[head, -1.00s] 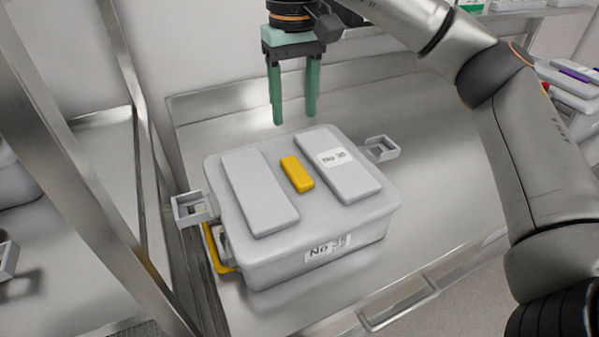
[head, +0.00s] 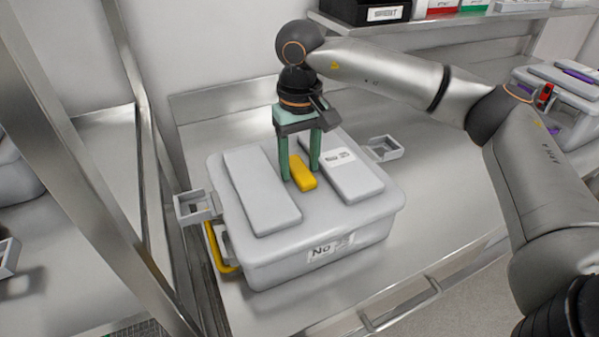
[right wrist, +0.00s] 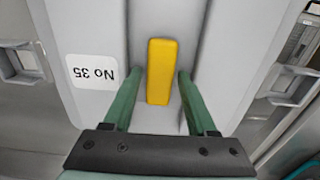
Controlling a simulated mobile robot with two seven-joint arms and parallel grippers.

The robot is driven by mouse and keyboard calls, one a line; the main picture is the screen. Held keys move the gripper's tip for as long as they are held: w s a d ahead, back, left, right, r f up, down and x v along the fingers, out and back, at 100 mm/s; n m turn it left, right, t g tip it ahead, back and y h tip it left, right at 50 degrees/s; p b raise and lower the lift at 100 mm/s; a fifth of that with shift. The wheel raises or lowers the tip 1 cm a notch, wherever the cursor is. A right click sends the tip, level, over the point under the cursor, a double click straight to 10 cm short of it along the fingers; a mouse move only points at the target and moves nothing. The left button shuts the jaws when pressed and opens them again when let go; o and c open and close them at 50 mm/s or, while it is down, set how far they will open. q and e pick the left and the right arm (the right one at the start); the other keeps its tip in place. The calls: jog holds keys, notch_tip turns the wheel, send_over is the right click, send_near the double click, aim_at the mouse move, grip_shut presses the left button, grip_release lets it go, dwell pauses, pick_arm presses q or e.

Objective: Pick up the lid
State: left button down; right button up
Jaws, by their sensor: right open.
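The grey lid (head: 230,221) sits on the grey box (head: 290,264), which stands on the metal table. The lid has two raised grey panels and a yellow handle (head: 303,174) in the middle. My right gripper (head: 300,177) is open and points down, with its green fingers on either side of the handle in the head view. In the right wrist view the yellow handle (right wrist: 161,72) lies between the two green fingers (right wrist: 156,75), with a gap on each side. I cannot tell how far down the fingertips reach. My left gripper is not in view.
Grey latches stand open at the box's left (head: 197,206) and right (head: 384,148) sides. A metal post (head: 85,180) rises close on the left. A shelf (head: 440,22) and another container (head: 560,95) are at the right. The metal table (head: 440,190) is clear right of the box.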

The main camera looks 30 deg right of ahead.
grip_shut()
dwell(0.4)
jog(key=shift+r, duration=0.15)
dwell(0.9)
